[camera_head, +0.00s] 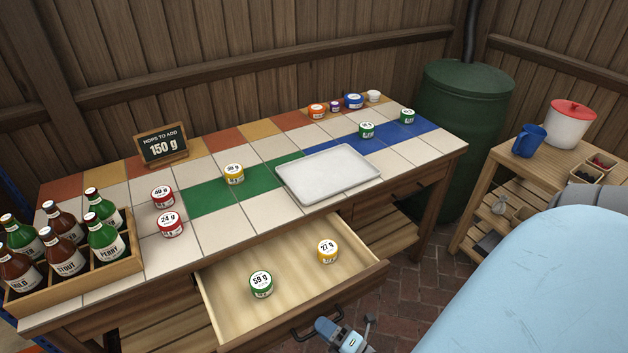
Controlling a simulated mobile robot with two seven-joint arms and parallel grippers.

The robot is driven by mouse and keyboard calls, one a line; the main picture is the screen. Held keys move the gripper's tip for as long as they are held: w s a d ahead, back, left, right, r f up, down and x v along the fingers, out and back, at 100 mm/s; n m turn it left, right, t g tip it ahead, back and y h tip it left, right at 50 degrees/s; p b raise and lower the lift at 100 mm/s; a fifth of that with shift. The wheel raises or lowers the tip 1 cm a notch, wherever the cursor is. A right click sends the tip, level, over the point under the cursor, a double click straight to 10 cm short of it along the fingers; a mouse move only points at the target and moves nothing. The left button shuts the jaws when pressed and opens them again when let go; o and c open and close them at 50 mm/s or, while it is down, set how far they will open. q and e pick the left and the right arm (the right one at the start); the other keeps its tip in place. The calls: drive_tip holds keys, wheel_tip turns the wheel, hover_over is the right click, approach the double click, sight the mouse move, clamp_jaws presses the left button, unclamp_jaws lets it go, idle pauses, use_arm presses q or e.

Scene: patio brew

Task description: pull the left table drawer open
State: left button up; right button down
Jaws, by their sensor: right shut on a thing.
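The left table drawer (290,262) stands pulled out from the front of the tiled table (215,232). Inside it are a green jar marked 59 g (261,284) and a yellow jar marked 27 g (327,251). The dark bar handle (300,333) is on the drawer's front, at the bottom of the view. My right gripper (328,326) is at this handle, shut on it; the exact contact is partly hidden. My left gripper is not in view.
A crate of bottles (130,265) stands at the table's left end. A white tray (300,188), several small jars and a sign (162,146) reading 150 g are on top. A green barrel (460,140) and a wooden side table (545,152) stand to the right.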

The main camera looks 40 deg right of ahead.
drive_tip(key=shift+s+a, duration=0.15)
drive_tip(key=shift+s, duration=0.45)
drive_tip(key=c, duration=1.2)
unclamp_jaws()
drive_tip(key=v, duration=1.3)
drive_tip(key=shift+s, duration=0.4)
